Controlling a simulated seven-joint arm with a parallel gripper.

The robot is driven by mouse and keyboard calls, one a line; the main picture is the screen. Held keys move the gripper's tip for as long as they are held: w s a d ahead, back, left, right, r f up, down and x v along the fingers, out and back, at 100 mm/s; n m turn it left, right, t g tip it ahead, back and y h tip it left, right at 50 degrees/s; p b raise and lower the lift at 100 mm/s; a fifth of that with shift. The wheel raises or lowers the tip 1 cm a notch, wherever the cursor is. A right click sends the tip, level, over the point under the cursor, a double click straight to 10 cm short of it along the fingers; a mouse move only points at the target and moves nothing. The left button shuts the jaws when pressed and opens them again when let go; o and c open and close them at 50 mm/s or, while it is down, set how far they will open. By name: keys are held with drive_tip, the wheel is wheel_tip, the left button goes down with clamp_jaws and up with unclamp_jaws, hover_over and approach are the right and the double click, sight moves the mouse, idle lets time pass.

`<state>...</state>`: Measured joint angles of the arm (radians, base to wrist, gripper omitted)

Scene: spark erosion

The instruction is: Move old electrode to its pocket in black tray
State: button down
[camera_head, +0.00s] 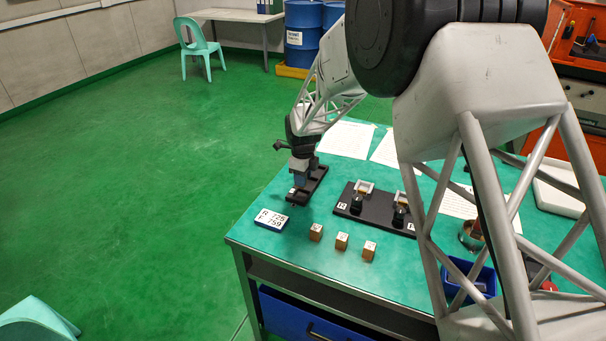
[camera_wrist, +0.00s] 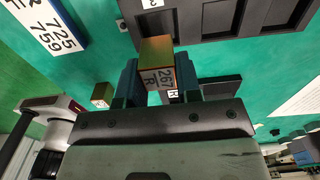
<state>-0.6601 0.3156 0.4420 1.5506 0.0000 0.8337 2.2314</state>
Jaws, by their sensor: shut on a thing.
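The old electrode (camera_wrist: 157,62), a brass-coloured block with a white label reading 267 R, is between my gripper's fingers (camera_wrist: 156,82) in the wrist view. My gripper is shut on it. The black tray (camera_wrist: 229,21) with its row of pockets lies just beyond the block in the wrist view. In the head view my gripper (camera_head: 299,180) is over the left side of the black tray (camera_head: 319,184); the held block is hard to make out there. I cannot tell the exact gap between block and tray.
A card reading R 725, F 759 (camera_head: 271,219) lies near the table's left corner. Three brass blocks (camera_head: 342,241) stand in a row along the front. A black plate with two clamps (camera_head: 378,208) is right of the tray. Paper sheets (camera_head: 346,138) lie behind.

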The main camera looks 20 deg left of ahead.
drive_tip(key=shift+f, duration=2.1)
drive_tip(key=shift+f, duration=0.3)
drive_tip(key=c, duration=0.7)
unclamp_jaws()
drive_tip(key=shift+c, duration=0.2)
drive_tip(key=shift+r, duration=0.1)
drive_tip(key=shift+r, duration=3.8)
